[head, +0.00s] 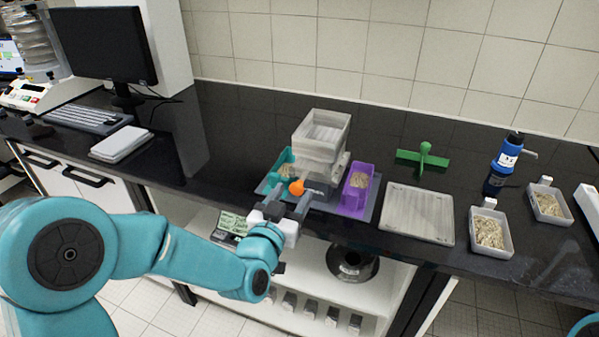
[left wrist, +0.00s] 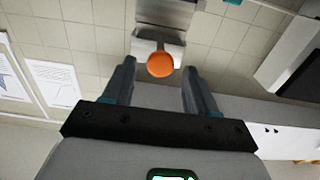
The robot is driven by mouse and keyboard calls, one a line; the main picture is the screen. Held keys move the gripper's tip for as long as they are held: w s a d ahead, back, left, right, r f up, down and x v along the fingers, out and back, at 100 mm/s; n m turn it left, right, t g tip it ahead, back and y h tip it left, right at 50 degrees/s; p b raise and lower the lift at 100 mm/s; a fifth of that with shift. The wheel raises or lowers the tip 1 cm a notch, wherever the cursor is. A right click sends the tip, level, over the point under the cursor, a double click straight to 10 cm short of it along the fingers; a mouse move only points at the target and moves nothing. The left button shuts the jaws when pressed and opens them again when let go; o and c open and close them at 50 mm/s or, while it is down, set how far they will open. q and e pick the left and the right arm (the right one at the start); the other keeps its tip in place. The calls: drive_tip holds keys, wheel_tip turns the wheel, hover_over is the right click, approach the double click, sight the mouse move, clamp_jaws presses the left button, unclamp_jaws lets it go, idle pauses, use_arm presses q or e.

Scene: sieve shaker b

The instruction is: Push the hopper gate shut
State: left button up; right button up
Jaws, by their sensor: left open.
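The sieve shaker's hopper (head: 322,133) is a pale, translucent box on top of a stack at the middle of the counter. The orange knob (head: 296,188) at its front left looks like the gate's handle. In the left wrist view the knob (left wrist: 160,64) sits ahead of the gap between my fingers, in front of a pale plate. My left gripper (head: 285,205) is open and empty, just in front of the knob. In the left wrist view its two fingers (left wrist: 160,88) stand apart; contact with the knob cannot be told. My right gripper is out of view.
A teal bin (head: 285,158) and a purple bin (head: 357,190) flank the stack. To the right are a pale tray (head: 417,214), a green tool (head: 422,158), a blue bottle (head: 507,160) and two sample trays (head: 491,232). A monitor (head: 104,45) stands left.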

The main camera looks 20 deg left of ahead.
sight(307, 171)
use_arm(q)
drive_tip(key=w+p, duration=0.1)
drive_tip(key=w, duration=0.3)
drive_tip(key=shift+w+r, duration=0.1)
drive_tip(key=shift+r, duration=0.05)
drive_tip(key=shift+w, duration=0.5)
drive_tip(key=shift+c, duration=0.3)
clamp_jaws()
drive_tip(key=shift+w+d+f, duration=0.1)
drive_tip(key=shift+f, duration=0.1)
drive_tip(key=w+b, duration=0.4)
drive_tip(key=w, duration=0.1)
drive_tip(key=shift+d, duration=0.1)
drive_tip(key=shift+r, duration=0.3)
